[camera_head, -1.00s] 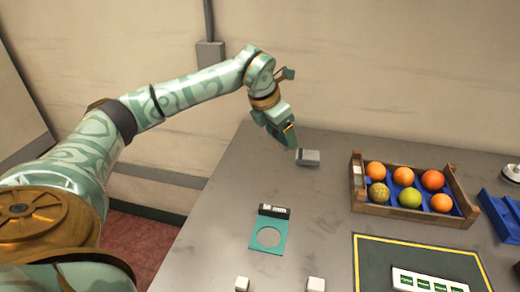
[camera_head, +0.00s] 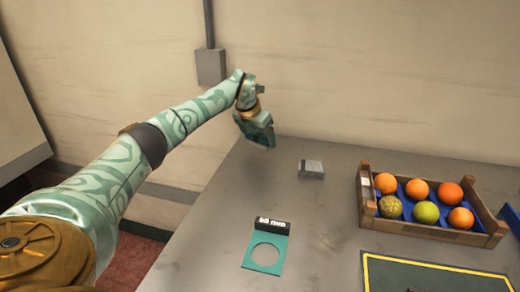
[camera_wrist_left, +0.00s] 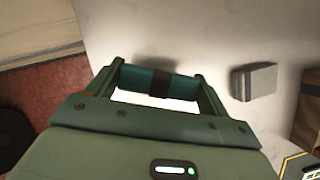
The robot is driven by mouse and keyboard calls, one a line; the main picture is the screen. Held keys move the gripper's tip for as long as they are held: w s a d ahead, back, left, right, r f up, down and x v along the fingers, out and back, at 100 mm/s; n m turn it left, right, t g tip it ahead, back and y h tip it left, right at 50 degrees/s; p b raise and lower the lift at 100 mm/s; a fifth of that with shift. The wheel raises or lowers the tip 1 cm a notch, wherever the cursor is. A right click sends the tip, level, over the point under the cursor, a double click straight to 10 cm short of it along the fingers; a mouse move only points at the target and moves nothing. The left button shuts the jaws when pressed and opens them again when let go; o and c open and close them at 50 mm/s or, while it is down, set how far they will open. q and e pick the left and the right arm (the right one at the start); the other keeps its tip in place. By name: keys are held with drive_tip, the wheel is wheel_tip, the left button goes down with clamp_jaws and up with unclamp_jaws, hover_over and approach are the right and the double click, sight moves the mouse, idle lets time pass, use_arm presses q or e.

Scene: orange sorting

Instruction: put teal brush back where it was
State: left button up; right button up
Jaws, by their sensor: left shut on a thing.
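My left gripper (camera_head: 266,140) is over the far left part of the table, left of the grey block. In the left wrist view its two fingers (camera_wrist_left: 158,82) are shut on the teal brush (camera_wrist_left: 185,88), a teal bar with a dark band at its middle, lying crosswise between the fingertips. In the head view the brush cannot be told apart from the gripper. My right gripper is not in view.
A grey block (camera_head: 311,169) stands on the table (camera_head: 215,235); it also shows in the left wrist view (camera_wrist_left: 255,82). A teal plate with a round hole (camera_head: 247,264) lies nearer. A wooden crate (camera_head: 368,205) of oranges and other fruit is right. A wall stands behind.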

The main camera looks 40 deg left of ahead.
sight(257, 142)
use_arm(q)
wheel_tip(257, 142, down, 4)
drive_tip(key=shift+w+a+r+b, duration=0.1)
drive_tip(key=shift+a+r+b, duration=0.05)
drive_tip(key=shift+b, duration=0.65)
drive_tip(key=shift+r, duration=0.2)
drive_tip(key=o, duration=1)
drive_tip(key=shift+f, duration=0.1)
drive_tip(key=shift+o, duration=0.2)
drive_tip(key=p+v, duration=0.5)
drive_tip(key=v, duration=0.7)
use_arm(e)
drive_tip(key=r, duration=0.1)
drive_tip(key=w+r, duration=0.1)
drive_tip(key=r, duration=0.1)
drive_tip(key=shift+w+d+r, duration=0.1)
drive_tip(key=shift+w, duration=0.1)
